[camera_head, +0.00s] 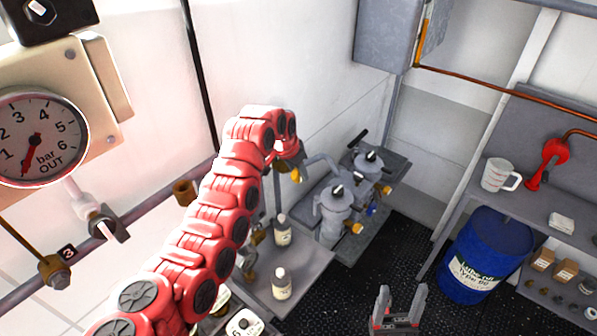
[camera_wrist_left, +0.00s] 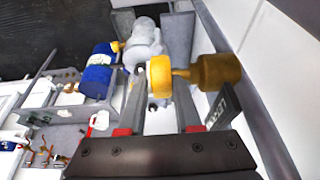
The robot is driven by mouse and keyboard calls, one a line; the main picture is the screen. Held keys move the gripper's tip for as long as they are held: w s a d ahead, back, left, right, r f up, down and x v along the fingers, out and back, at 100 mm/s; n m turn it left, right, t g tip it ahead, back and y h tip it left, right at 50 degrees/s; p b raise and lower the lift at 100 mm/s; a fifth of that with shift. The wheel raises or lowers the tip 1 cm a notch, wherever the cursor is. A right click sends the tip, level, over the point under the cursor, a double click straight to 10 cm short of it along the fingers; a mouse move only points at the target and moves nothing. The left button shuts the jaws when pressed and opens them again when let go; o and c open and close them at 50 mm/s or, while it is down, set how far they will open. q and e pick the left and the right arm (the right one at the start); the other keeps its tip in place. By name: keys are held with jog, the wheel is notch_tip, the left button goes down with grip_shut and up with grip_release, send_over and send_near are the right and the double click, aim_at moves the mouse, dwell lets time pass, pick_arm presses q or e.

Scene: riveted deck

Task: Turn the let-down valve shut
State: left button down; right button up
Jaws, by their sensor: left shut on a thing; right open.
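The let-down valve shows in the left wrist view as a yellow round knob (camera_wrist_left: 160,76) on a short stem from a brass body (camera_wrist_left: 216,72) by the wall. A dark label plate (camera_wrist_left: 221,108), partly readable as "LET", stands beside it. My left gripper (camera_wrist_left: 160,98) is shut on the knob, one finger on each side. In the head view my red left arm reaches up to the wall and largely hides that gripper; a yellow part (camera_head: 297,175) shows just below its end. My right gripper (camera_head: 397,310) is open and empty at the bottom, over the dark floor.
A round "bar OUT" gauge (camera_head: 40,138) is at the left, its red needle pointing down-left. Grey pots (camera_head: 333,212) with yellow knobs and two white bottles (camera_head: 282,284) stand near my left arm. A blue drum (camera_head: 482,255) and shelf are at the right.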

pick_arm(q)
jog(key=shift+f+g+y+b, duration=0.25)
jog(key=shift+g+y+b, duration=0.05)
jog(key=shift+b, duration=0.65)
jog(key=shift+r+g+b, duration=0.15)
jog(key=shift+g+b, duration=0.15)
jog(key=shift+b, duration=0.2)
jog(key=shift+d, duration=0.1)
jog(key=c, duration=0.6)
grip_release()
jog(key=shift+r, duration=0.1)
